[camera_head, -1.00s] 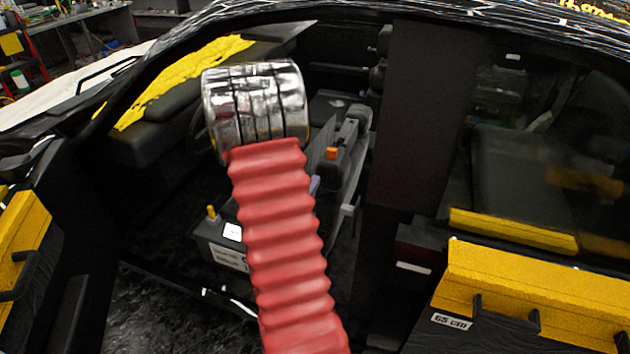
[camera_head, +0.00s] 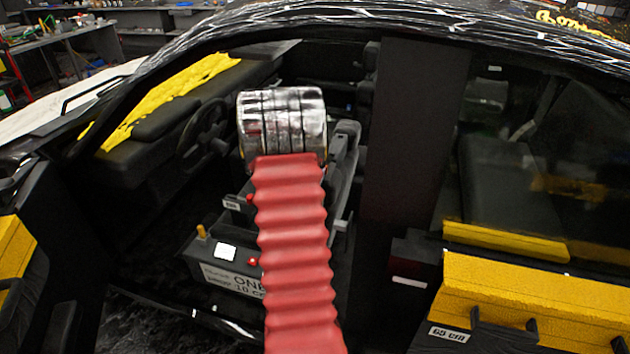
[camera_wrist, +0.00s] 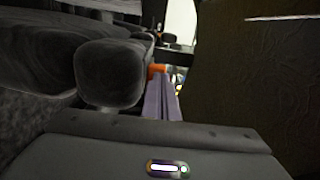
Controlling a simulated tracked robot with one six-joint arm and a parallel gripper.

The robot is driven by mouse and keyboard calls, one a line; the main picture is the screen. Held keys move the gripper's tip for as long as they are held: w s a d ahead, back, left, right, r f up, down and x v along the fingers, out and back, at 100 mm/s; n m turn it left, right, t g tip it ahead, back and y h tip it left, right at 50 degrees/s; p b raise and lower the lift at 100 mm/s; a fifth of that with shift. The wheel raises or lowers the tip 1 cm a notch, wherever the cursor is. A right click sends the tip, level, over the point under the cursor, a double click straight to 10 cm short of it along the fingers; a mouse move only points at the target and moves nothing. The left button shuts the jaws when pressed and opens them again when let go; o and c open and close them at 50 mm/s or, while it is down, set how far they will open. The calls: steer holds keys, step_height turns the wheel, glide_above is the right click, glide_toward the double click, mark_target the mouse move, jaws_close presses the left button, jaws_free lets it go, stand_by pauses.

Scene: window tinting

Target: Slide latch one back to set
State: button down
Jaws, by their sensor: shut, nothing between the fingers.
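A dark box with a white label reading "ONE" (camera_head: 232,279) sits low inside the car in the head view. A yellow-orange peg (camera_head: 201,231) stands at its left end, with a white square (camera_head: 225,252) and a red knob (camera_head: 252,261) nearby. I cannot tell which part is the latch. In the wrist view, the purple-grey fingers of my gripper (camera_wrist: 162,78) are shut and empty. An orange piece (camera_wrist: 157,68) shows just beyond their tips; contact is unclear. In the head view my arm hides the fingers and part of the label.
A steering wheel (camera_head: 203,132) is left of my arm. The dark door pillar (camera_head: 410,130) stands to the right, with a yellow-topped door panel (camera_head: 535,300) beyond it. In the wrist view, a dark rounded block (camera_wrist: 110,75) lies close left of the fingers.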

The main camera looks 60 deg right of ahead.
steer(key=shift+w+d+r, duration=0.1)
steer(key=shift+w+d, duration=0.05)
steer(key=shift+d, duration=0.85)
steer(key=shift+a, duration=0.1)
steer(key=s+a, duration=0.2)
steer(key=a, duration=1.2)
stand_by(0.3)
